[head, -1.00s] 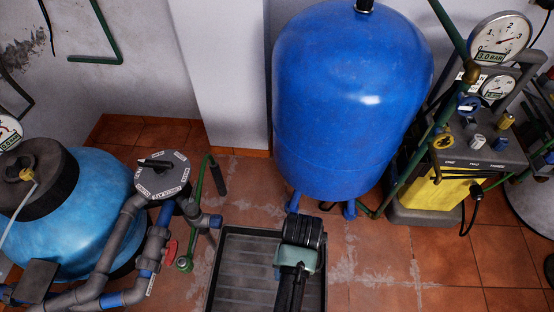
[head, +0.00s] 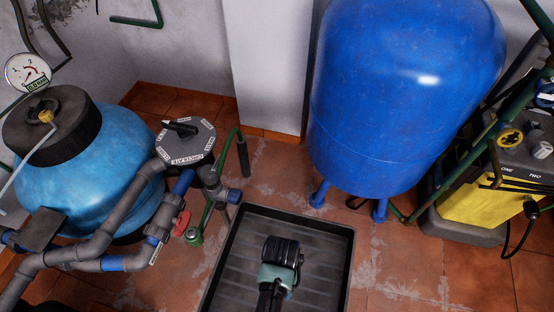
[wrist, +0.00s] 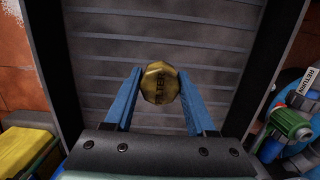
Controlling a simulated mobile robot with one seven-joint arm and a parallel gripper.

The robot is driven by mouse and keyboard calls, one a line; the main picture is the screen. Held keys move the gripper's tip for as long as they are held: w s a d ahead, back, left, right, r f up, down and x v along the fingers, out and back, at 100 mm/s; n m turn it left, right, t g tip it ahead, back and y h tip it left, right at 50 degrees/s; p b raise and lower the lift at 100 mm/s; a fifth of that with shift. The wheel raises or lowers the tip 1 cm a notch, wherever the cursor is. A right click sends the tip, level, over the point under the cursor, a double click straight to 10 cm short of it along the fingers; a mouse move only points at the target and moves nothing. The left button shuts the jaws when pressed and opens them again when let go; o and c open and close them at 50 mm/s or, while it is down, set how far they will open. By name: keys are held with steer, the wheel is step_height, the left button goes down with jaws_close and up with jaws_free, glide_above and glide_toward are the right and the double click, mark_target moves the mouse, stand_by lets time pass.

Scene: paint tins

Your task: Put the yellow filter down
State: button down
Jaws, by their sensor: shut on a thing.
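The yellow filter (wrist: 159,83) is a small faceted, cap-like piece with dark lettering on its face. In the wrist view it sits between the two blue fingers of my gripper (wrist: 159,76), which is shut on it. Behind it is the ribbed floor of a black tray (wrist: 88,48). In the head view my gripper (head: 280,252) is over the inside of the tray (head: 350,262), and its own body hides the filter. I cannot tell whether the filter touches the tray floor or hangs above it.
A large blue tank (head: 400,100) stands behind the tray. A light-blue tank (head: 85,175) with grey pipes (head: 110,245) and a grey multiport valve (head: 185,142) is at the left. A yellow-and-grey machine (head: 490,200) stands at the right. The tray floor around my gripper looks clear.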

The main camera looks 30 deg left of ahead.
steer(key=shift+f+b, duration=0.7)
steer(key=shift+f, duration=1.45)
steer(key=shift+f, duration=0.2)
steer(key=shift+c, duration=1.1)
jaws_free()
steer(key=r+p, duration=0.1)
steer(key=r, duration=0.3)
steer(key=w+r+p, duration=0.1)
steer(key=r, duration=0.3)
steer(key=r+p, duration=0.2)
steer(key=r, duration=0.2)
steer(key=shift+w+a+r, duration=0.2)
steer(key=shift+w, duration=0.05)
